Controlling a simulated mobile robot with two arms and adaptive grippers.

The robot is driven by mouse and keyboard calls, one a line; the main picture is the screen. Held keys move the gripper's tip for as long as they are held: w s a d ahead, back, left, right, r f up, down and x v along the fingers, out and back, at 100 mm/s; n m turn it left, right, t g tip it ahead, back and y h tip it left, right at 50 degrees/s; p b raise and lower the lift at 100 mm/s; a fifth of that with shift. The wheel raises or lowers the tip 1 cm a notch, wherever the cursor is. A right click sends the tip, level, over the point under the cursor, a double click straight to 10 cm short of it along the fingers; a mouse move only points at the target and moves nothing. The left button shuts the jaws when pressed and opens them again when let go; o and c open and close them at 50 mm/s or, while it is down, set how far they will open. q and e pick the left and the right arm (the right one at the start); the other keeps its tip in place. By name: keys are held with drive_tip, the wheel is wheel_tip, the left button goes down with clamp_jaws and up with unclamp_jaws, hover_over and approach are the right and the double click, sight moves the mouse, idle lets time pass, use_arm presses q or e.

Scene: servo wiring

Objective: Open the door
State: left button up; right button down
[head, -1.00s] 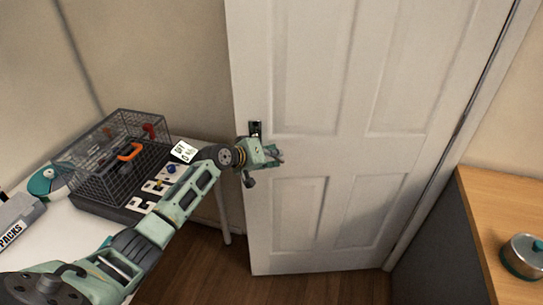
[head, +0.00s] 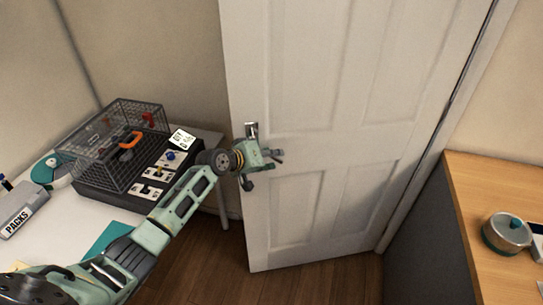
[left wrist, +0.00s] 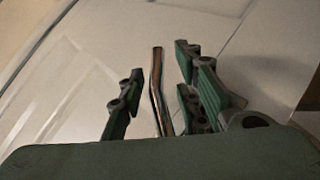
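The white panelled door (head: 330,110) fills the middle of the head view. Its left edge stands in front of the wall and floor behind it. Its handle plate (head: 251,130) is near that edge, just above my left gripper (head: 274,155). In the left wrist view, the metal handle bar (left wrist: 157,85) runs between the fingers of my left gripper (left wrist: 156,85). Gaps show on both sides of the bar, so the fingers look open around it. In the head view the gripper mostly hides the handle. My right gripper is not in view.
A white table (head: 65,230) at left holds a wire cage (head: 120,140), switch modules and a grey PACKS box (head: 22,208). A wooden-topped counter (head: 475,205) with a lidded pot (head: 507,233) stands at right. Bare wooden floor (head: 220,275) lies before the door.

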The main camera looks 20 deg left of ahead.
use_arm(q)
drive_tip(key=shift+d, duration=0.1)
drive_tip(key=shift+s+r, duration=0.1)
drive_tip(key=v, duration=1.2)
drive_tip(key=shift+c, duration=0.2)
